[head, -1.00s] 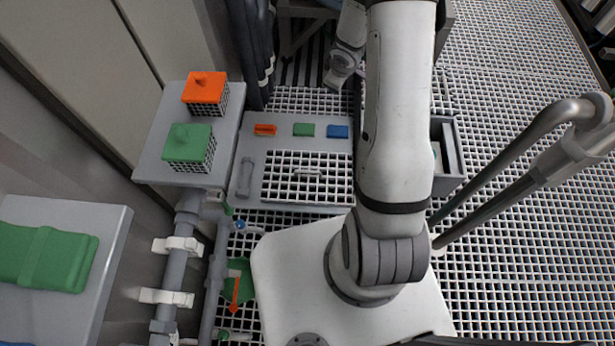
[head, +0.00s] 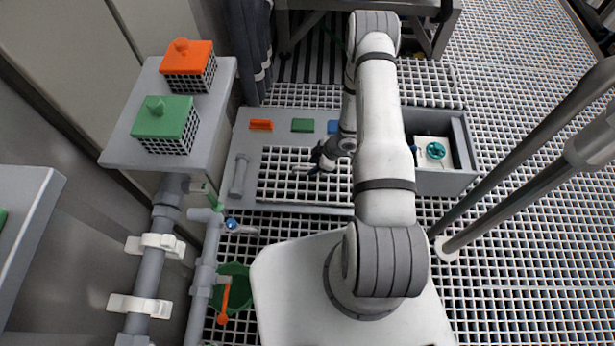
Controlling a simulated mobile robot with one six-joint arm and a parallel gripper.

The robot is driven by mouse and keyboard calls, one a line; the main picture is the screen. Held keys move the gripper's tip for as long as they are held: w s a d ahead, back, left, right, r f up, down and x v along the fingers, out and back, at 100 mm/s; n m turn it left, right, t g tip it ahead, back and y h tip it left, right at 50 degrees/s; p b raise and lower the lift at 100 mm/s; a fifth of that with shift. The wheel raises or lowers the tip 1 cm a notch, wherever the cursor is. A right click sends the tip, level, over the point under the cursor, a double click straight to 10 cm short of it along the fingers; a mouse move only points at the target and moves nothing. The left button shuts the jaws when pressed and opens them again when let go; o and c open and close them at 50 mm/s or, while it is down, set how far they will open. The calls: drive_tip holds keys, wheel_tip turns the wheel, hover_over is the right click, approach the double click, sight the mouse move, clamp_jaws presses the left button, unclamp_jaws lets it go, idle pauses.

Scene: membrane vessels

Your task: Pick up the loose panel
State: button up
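A white lattice panel (head: 285,186) with a small light handle (head: 302,167) on it lies in a grey frame (head: 244,208) in the middle of the head view. It looks like the loose panel. My gripper (head: 317,163) is over the panel, close beside the handle's right end. The fingers are small and dark, so I cannot tell whether they touch the handle or how far apart they are. My arm hides the right edge of the panel.
Orange (head: 261,125), green (head: 302,126) and blue (head: 334,127) blocks sit behind the panel. A grey bin (head: 461,142) holding a white piece with a teal knob stands right. Orange-topped (head: 188,60) and green-topped (head: 165,118) baskets stand on a left shelf.

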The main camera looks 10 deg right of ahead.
sight(307, 168)
drive_tip(key=b+x, duration=0.2)
drive_tip(key=x, duration=0.3)
drive_tip(key=shift+w+d, duration=0.15)
drive_tip(key=shift+w, duration=0.05)
clamp_jaws()
idle(1.1)
